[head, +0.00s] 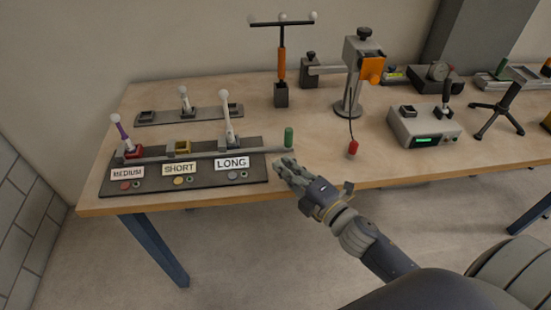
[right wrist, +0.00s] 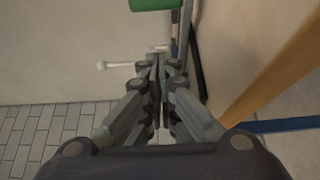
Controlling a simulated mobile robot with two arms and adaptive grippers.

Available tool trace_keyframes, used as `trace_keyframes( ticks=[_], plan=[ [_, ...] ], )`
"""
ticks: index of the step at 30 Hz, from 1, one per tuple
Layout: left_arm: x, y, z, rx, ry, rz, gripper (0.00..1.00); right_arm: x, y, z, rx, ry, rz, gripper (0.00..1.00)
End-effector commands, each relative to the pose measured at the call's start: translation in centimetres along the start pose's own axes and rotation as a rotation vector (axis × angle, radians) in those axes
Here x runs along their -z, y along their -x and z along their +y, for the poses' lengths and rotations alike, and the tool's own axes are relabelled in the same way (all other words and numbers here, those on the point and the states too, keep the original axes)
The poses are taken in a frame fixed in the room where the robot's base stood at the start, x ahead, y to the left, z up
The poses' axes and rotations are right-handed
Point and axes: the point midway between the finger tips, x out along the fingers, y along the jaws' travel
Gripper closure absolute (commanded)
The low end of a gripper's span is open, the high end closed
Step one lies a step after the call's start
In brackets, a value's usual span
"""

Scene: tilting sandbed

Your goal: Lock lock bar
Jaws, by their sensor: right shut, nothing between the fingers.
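The lock bar (head: 255,151) is a thin grey bar lying along the front of the dark labelled fixture, with an upright green handle (head: 289,137) at its right end. The green handle also shows at the top edge of the right wrist view (right wrist: 155,4). My right gripper (head: 282,164) is shut and empty, just in front of and below the green handle, near the table's front edge. In the right wrist view its fingers (right wrist: 160,62) are together, apart from the handle. My left gripper is not in view.
The fixture (head: 195,180) has MEDIUM, SHORT and LONG labels; white-tipped pieces stand in the MEDIUM (head: 121,133) and LONG (head: 228,125) places. A rack (head: 205,117) lies behind. A clamp stand (head: 350,105) and grey box (head: 395,128) stand right. The table front right of the handle is clear.

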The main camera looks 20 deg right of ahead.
Motion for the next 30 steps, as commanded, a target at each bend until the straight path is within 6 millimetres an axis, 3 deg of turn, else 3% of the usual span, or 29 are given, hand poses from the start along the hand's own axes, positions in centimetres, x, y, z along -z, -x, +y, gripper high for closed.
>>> trace_keyframes(
  ticks=[3,9,26,30],
  plan=[
    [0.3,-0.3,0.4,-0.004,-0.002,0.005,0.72,0.0,1.6,-0.2,0.002,-0.001,-0.001,1.0],
    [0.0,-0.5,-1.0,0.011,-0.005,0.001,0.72,0.0,2.7,0.0,0.0,0.0,0.0,1.0],
    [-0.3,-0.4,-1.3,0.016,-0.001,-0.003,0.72,0.0,2.9,0.1,0.0,0.0,0.0,1.0],
    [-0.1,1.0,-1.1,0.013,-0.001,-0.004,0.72,0.0,2.8,1.5,-0.001,0.0,0.0,1.0]
  ],
)
